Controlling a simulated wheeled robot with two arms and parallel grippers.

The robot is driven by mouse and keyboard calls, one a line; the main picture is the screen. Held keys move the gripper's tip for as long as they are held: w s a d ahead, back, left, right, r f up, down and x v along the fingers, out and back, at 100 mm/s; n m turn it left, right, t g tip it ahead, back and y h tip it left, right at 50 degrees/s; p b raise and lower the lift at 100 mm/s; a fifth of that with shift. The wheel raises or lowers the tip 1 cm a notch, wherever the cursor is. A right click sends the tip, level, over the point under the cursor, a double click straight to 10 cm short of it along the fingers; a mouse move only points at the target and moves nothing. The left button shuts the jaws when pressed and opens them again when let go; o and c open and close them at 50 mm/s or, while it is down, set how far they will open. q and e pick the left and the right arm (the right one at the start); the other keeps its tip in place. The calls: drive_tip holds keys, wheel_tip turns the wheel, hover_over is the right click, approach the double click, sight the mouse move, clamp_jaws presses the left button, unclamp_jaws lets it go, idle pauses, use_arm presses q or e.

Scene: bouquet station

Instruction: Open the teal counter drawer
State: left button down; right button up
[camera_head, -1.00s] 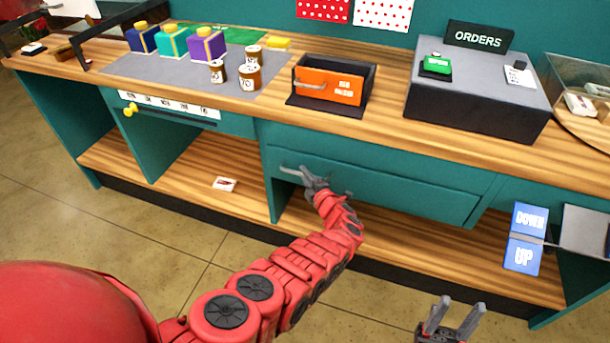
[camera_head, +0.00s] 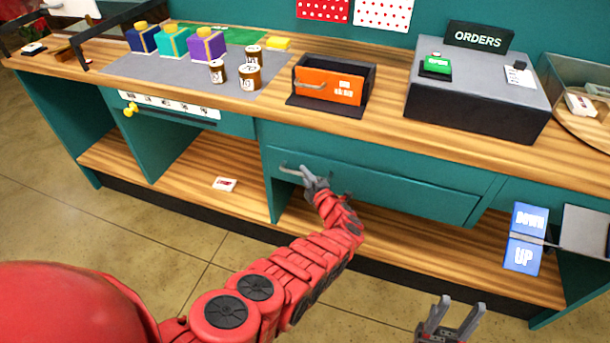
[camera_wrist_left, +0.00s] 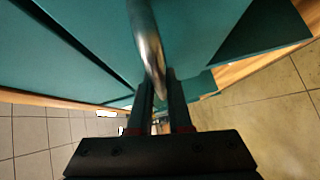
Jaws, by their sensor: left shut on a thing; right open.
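The teal counter drawer (camera_head: 400,192) is a wide teal front under the wooden counter top. A narrow dark gap shows along its upper edge; I cannot tell whether it stands out from the counter. Its metal bar handle (camera_head: 291,171) shows at the left part of the front, partly hidden by my left gripper. My left gripper (camera_head: 309,176) is shut on the handle. In the left wrist view the handle (camera_wrist_left: 146,40) runs down between the two fingers (camera_wrist_left: 160,100). My right gripper (camera_head: 455,318) is open and empty at the bottom, away from the counter.
An orange-fronted box (camera_head: 329,87) and a grey orders unit (camera_head: 478,92) stand on the counter above. A blue up/down sign (camera_head: 525,238) is at the right. The floor in front is clear.

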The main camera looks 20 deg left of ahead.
use_arm(q)
drive_tip(key=s+p, duration=1.2)
drive_tip(key=s, duration=1.2)
drive_tip(key=shift+a, duration=0.45)
drive_tip(key=c, duration=0.8)
unclamp_jaws()
drive_tip(key=shift+c, duration=0.2)
drive_tip(key=shift+s+d, duration=0.1)
